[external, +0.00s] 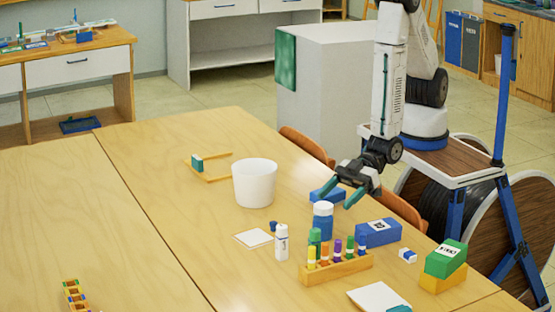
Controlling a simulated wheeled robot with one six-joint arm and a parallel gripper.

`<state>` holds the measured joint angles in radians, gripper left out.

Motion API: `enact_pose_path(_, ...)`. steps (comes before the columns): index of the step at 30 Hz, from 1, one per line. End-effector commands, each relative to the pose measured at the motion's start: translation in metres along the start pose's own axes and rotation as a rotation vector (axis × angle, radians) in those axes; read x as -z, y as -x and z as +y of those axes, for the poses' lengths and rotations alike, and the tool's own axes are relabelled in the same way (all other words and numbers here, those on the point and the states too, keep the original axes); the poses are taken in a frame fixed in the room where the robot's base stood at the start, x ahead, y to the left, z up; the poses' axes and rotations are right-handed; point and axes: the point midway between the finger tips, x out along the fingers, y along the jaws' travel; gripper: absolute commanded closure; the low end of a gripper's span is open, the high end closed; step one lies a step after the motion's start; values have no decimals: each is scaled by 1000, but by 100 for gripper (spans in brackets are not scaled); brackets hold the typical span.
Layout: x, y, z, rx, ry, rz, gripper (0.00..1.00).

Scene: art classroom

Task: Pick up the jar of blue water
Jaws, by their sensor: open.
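A blue jar with a white lid (323,222) stands upright on the wooden table, right of its middle in the external view; it looks like the jar of blue water. My gripper (334,200) points down at the table just above and behind the jar. Its two teal fingers are spread apart with nothing between them. Whether a fingertip touches the jar's lid cannot be told from this angle. A small green bottle (314,240) stands close in front of the jar and overlaps its lower left side.
A wooden rack of colored tubes (337,269) and a white bottle (281,243) stand in front. A blue box (378,233) is close on the right, a green box (446,258) farther right. A white bucket (254,185) stands left. The table's left half is mostly clear.

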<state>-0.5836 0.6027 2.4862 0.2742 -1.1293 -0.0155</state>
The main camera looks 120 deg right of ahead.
Motion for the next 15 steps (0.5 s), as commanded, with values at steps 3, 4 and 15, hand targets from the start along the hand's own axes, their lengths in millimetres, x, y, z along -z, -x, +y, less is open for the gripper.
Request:
enact_pose_path(3,0,-14,2,-1,-1,-1,31)
enact_pose_path(4,1,-18,2,-1,-1,-1,31)
enact_pose_path(15,2,-57,4,0,0,-2,31)
